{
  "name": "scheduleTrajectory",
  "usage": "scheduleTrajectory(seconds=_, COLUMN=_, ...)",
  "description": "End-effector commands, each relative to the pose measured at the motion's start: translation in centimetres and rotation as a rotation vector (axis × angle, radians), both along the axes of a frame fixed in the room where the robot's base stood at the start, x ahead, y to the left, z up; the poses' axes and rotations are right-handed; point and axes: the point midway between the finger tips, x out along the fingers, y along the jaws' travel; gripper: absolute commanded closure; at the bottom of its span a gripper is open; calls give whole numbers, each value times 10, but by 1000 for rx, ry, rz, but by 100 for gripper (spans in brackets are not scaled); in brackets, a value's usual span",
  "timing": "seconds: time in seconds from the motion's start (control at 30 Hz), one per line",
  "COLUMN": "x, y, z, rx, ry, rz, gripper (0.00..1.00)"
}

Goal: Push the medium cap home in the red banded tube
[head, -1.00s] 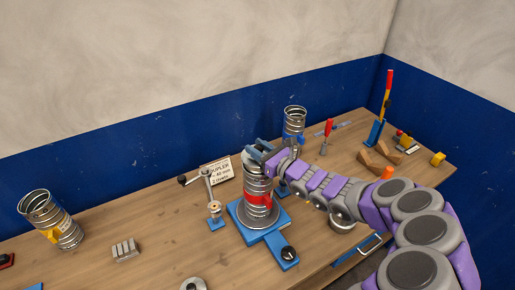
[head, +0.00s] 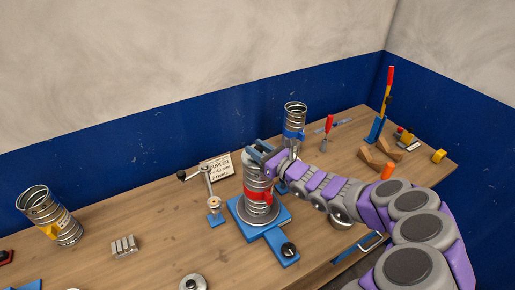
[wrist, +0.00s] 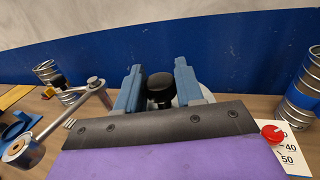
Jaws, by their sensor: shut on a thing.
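The red banded tube (head: 258,197) stands upright on a blue clamp base (head: 282,217) in the middle of the bench. My gripper (head: 262,151) is over the tube's top end. In the wrist view my gripper (wrist: 159,75) has its two blue fingers on either side of a black knob (wrist: 160,88), shut on it. A pale grey disc shows in part behind the knob, which looks like the medium cap (wrist: 186,90). My gripper and wrist hide the tube's mouth, so I cannot tell how deep the cap sits.
A blue banded tube (head: 294,122) stands behind my gripper, and a yellow banded tube (head: 50,217) stands at far left. A crank lever (head: 208,193) and a sign card (head: 216,171) are left of the base. Tools and wooden blocks (head: 376,159) lie at right.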

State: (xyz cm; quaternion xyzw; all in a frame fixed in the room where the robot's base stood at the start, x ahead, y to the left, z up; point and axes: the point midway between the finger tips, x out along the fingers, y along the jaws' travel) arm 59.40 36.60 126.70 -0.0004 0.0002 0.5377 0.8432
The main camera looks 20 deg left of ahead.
Motion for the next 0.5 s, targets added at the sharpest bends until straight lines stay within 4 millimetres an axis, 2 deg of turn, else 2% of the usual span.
scheduleTrajectory(seconds=0.4, x=0, y=0, z=-10, rx=-1, ry=0, rz=0, gripper=99)
scheduleTrajectory(seconds=0.43, x=0, y=0, z=-10, rx=-1, ry=0, rz=0, gripper=61)
scheduleTrajectory(seconds=0.5, x=0, y=0, z=-10, rx=-1, ry=0, rz=0, gripper=55)
